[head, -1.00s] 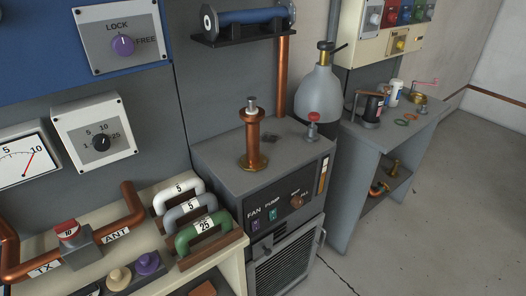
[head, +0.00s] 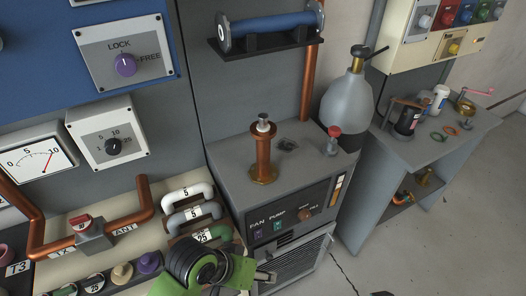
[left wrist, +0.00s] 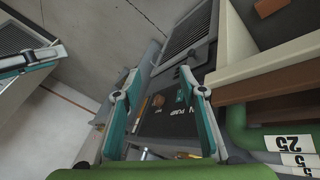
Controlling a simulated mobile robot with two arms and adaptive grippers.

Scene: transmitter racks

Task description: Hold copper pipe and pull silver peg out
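The upright copper pipe (head: 263,155) stands on a brass base on top of the grey cabinet. The silver peg (head: 263,120) sticks up from the pipe's top end. My left gripper (head: 262,277) is low at the cabinet's front, well below and apart from the pipe. In the left wrist view its two teal fingers (left wrist: 158,78) are spread with nothing between them. Pipe and peg do not show there. Part of another teal-fingered gripper, my right one (left wrist: 30,62), shows at the upper left of that view; its opening is unclear.
A red-topped valve (head: 333,138) and a grey gas bottle (head: 347,103) stand right of the pipe. A blue cylinder (head: 272,22) rests on a shelf above. Colored handles (head: 190,208) line the bench at left. A grey workbench (head: 437,150) stands right.

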